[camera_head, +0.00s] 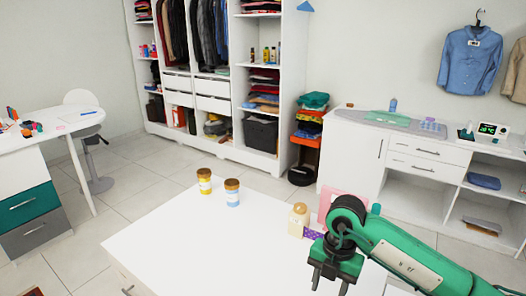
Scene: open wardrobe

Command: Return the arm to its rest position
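My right arm, green with a white panel, reaches in from the right edge over the white table (210,245). My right gripper (330,283) is black and points down near the table's right side. Its two fingers are apart, with nothing visible between them. My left gripper is not in view.
A yellow jar (205,183) and a blue jar (232,195) with brown lids stand at the table's back. A cream bottle (297,222), a purple dotted item (313,234) and a pink item (329,203) are near my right gripper. The table's left and middle are clear.

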